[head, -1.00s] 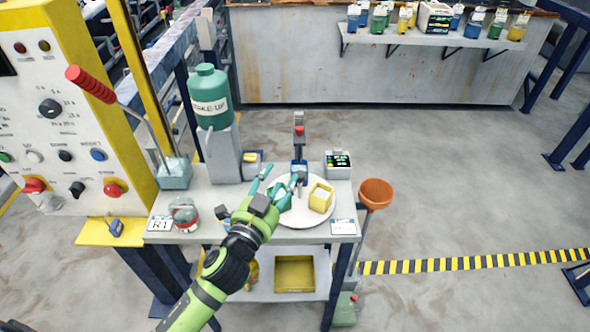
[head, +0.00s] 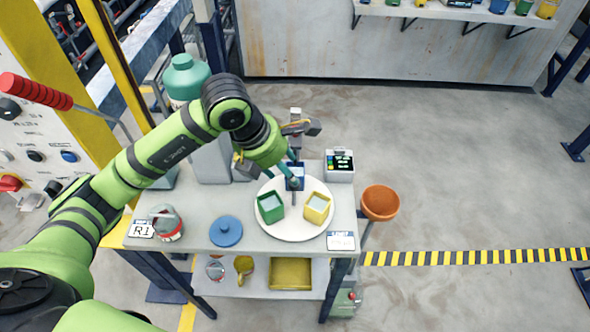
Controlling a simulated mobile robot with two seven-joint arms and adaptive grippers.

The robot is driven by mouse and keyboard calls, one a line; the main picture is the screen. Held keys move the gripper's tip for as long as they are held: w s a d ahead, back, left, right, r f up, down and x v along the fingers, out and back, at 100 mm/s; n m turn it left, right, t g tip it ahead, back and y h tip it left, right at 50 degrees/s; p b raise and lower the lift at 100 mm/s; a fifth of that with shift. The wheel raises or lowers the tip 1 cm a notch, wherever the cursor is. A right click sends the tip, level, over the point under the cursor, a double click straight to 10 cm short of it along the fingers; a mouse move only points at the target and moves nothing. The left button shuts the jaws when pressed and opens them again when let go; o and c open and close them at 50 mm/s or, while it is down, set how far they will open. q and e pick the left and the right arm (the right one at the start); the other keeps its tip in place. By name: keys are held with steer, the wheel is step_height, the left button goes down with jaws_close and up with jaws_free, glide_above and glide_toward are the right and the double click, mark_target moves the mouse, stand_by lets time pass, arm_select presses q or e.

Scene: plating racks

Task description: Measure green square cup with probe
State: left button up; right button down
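The green square cup (head: 270,208) stands upright on the left of a round white plate (head: 290,234), with pale contents inside. A yellow square cup (head: 317,208) stands on the right of the plate, and a blue cup (head: 292,184) is at its back, partly hidden. The probe (head: 296,114) stands upright behind the plate; its lower part is largely covered. My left gripper (head: 293,168) is at the probe, above and behind the green cup and apart from it. Its teal fingers overlap the probe, so I cannot tell whether they grip it. My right gripper is not in view.
A display box (head: 340,163) stands behind the plate at right. A blue round lid (head: 226,231) and a clasped jar (head: 167,223) are at left. A teal bottle (head: 185,78) stands behind my arm. An orange bowl (head: 380,202) is beside the table's right edge.

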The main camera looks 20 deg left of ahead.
mark_target(291, 184)
arm_select(q)
steer(key=p+x, duration=0.2)
steer(key=x, duration=0.4)
steer(key=shift+s+a, duration=0.1)
steer(key=shift+a, duration=0.05)
steer(key=shift+f+p, duration=0.3)
steer(key=shift+f, duration=0.15)
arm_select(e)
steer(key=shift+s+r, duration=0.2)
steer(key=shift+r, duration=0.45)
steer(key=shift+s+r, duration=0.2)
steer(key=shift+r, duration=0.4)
arm_select(q)
jaws_close()
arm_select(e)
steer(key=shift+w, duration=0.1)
